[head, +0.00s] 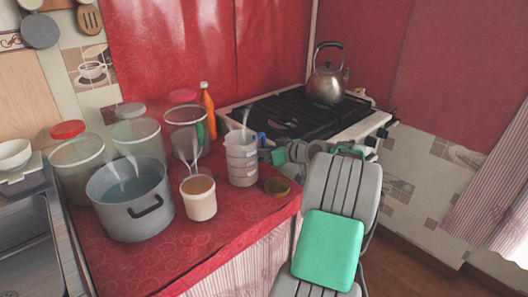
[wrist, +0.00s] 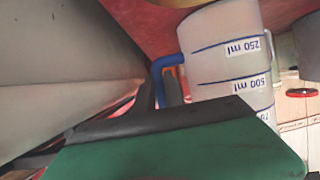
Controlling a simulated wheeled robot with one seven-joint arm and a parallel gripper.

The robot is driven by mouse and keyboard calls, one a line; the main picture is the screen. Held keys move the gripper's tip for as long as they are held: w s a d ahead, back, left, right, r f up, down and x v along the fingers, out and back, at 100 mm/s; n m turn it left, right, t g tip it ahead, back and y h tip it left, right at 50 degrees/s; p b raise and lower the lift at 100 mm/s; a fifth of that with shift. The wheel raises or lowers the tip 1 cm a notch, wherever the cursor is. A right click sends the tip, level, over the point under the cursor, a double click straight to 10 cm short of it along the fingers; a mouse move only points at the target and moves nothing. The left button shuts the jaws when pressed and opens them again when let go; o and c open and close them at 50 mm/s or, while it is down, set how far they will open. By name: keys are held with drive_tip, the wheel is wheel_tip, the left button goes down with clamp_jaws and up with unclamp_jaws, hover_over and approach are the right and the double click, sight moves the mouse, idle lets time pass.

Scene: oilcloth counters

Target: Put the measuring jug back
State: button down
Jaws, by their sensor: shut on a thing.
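The measuring jug (head: 242,163) is a whitish translucent cup with dark bands, upright at the right part of the red counter. I cannot tell whether its base touches the cloth. My gripper (head: 268,154) reaches it from the right and is shut on its blue handle (head: 262,138). In the wrist view the jug (wrist: 225,50) shows upside-down blue volume marks, and its blue handle (wrist: 163,72) runs down behind the dark edge of my gripper (wrist: 160,105). The fingertips' hold is partly hidden there.
Left of the jug stand a white tub of brown liquid (head: 199,203) and a grey pot of water (head: 133,208). Several clear jars (head: 138,137) and an orange bottle (head: 208,112) stand behind. A small brown dish (head: 277,187) lies in front right. A kettle (head: 327,82) sits on the stove (head: 290,113).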

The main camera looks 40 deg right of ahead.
drive_tip(key=c, duration=1.7)
unclamp_jaws()
drive_tip(key=shift+r+p, duration=0.25)
drive_tip(key=shift+p, duration=0.1)
drive_tip(key=a+v, duration=0.1)
drive_tip(key=v, duration=1.1)
drive_tip(key=shift+d+p, duration=0.3)
drive_tip(key=shift+d, duration=0.15)
